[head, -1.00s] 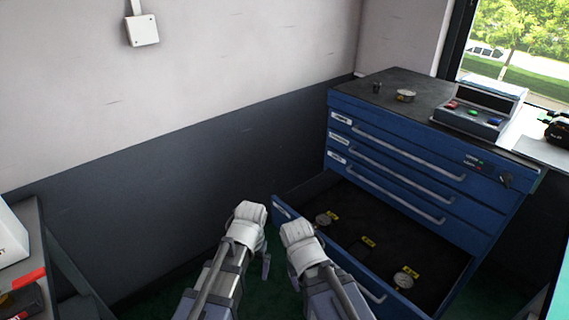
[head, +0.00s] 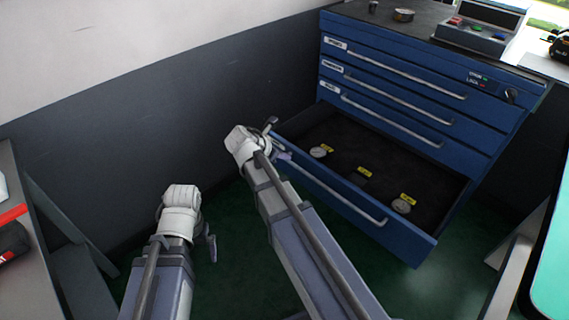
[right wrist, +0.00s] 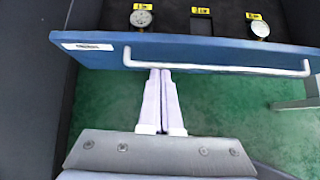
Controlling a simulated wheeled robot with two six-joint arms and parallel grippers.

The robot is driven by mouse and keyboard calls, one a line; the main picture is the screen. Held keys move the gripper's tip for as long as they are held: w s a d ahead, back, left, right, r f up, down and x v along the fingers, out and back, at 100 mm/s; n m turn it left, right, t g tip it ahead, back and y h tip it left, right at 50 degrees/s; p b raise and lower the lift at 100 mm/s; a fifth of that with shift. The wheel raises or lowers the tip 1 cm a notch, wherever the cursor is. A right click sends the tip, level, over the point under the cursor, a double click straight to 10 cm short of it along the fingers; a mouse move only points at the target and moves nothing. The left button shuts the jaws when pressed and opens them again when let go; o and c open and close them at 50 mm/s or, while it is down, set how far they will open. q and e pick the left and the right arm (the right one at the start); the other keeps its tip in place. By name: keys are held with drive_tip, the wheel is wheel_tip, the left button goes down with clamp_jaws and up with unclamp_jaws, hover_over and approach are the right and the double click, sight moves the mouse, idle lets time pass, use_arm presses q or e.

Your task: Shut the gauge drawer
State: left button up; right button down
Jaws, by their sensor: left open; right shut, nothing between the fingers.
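The gauge drawer (head: 345,206) is the blue cabinet's lowest drawer and stands pulled out. Its dark tray holds two round gauges, one at the left (head: 319,152) and one at the right (head: 402,205), with yellow labels beside them. A drawer handle (right wrist: 220,66) runs along its front. My right gripper (right wrist: 160,70) is shut and empty, its fingertips at the drawer front near the handle's left end; I cannot tell whether they touch. It also shows in the head view (head: 278,140), partly hidden by its wrist. My left gripper (head: 211,243) is open and empty, low and left of the drawer.
The blue cabinet (head: 405,75) has several shut drawers above, with a lock switch (head: 510,96) at its upper right. A button box (head: 478,28) stands on top. A grey bench (head: 25,245) is at the left. Green floor (head: 420,275) is clear before the drawer.

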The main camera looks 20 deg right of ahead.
drive_tip(key=b, duration=0.7)
approach(303, 161)
drive_tip(key=shift+n, duration=0.3)
drive_tip(key=x, duration=0.4)
drive_tip(key=shift+d+f, duration=0.15)
drive_tip(key=shift+f, duration=0.2)
drive_tip(key=shift+w+d+f, duration=0.1)
drive_tip(key=shift+d+f, duration=0.25)
drive_tip(key=shift+d, duration=0.1)
